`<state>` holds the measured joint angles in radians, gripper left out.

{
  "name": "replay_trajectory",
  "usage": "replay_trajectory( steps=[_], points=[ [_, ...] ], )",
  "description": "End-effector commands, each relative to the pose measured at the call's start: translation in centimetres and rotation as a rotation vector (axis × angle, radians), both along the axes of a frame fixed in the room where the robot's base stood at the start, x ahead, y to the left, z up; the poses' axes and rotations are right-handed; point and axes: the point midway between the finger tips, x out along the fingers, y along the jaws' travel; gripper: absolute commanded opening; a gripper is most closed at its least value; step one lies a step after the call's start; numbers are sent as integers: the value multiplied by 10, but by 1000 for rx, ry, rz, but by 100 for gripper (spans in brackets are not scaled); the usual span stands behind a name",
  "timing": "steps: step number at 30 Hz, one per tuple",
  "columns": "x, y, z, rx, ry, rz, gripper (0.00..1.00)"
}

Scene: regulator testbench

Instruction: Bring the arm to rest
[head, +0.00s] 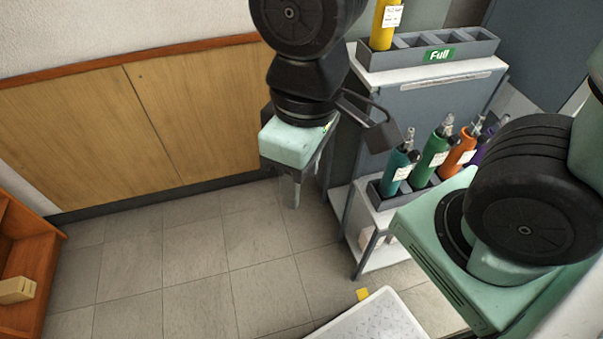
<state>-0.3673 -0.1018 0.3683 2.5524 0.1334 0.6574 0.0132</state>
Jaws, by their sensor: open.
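My arm comes down from the top of the head view, its black joints folded, and ends in a pale green hand. My gripper (300,182) points down beneath that hand, open, with nothing seen between its fingers. It hangs in front of the wood panelling and just left of the grey shelf unit. One finger shows clearly; the other is partly hidden. I cannot tell how far the gripper is from the unit's side.
The shelf unit (432,98) bears a tray marked "Full" (480,48) with a yellow cylinder (382,28). A lower tray holds teal (398,170), green (432,155), orange (461,152) and purple cylinders. A wooden shelf (28,245) stands left. Floor between is clear.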

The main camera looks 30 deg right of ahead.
Motion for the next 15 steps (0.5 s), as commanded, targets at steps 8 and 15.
replay_trajectory(
  steps=[8,15],
  points=[
    [-7,4,0,-2,-11,54,45],
    [-7,4,15,-3,-10,51,45]
  ],
)
